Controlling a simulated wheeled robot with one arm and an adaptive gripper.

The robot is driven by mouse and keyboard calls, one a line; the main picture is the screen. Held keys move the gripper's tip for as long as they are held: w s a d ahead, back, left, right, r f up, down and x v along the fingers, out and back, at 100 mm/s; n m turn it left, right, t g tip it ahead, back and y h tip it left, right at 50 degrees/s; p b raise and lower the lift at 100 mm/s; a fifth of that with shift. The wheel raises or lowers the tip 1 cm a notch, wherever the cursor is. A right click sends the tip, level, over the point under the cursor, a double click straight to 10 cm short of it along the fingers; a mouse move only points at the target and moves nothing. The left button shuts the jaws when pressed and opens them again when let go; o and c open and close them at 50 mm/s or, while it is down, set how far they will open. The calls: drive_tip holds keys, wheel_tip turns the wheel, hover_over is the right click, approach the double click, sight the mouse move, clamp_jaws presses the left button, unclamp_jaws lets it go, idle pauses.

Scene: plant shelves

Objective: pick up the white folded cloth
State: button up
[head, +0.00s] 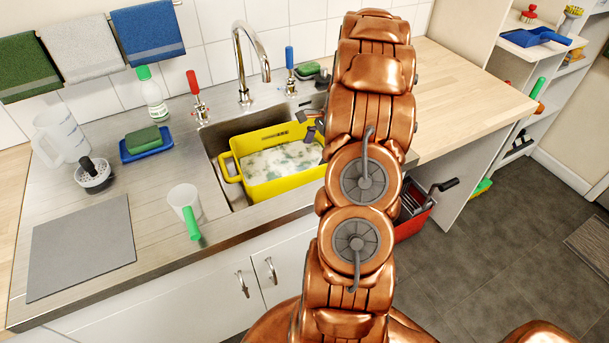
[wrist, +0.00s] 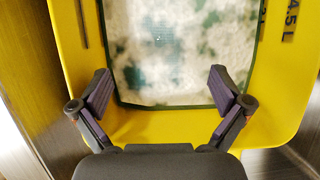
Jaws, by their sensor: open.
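A white-grey cloth (head: 82,48) hangs folded at the upper left in the head view, between a green cloth (head: 24,68) and a blue cloth (head: 148,31). It is not in the wrist view. My gripper (wrist: 160,92) is open and empty over the yellow tub (wrist: 75,45), far to the right of the white-grey cloth. In the head view the tub (head: 236,172) stands in the sink, with mottled white and greenish contents (head: 283,163) that look like suds. My arm hides most of the gripper there.
The tap (head: 245,65) rises behind the tub. The wooden worktop (head: 460,95) is clear.

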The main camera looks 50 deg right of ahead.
sight(308, 167)
drive_tip(key=p+x, duration=0.2)
drive_tip(key=x, duration=0.3)
drive_tip(key=shift+a+f, duration=0.3)
drive_tip(key=shift+a+f+p, duration=0.1)
drive_tip(key=shift+f+p, duration=0.2)
drive_tip(key=shift+f, duration=0.25)
drive_tip(key=c, duration=0.8)
drive_tip(key=shift+c, duration=0.2)
drive_tip(key=shift+w+r, duration=0.1)
drive_tip(key=shift+r, duration=0.05)
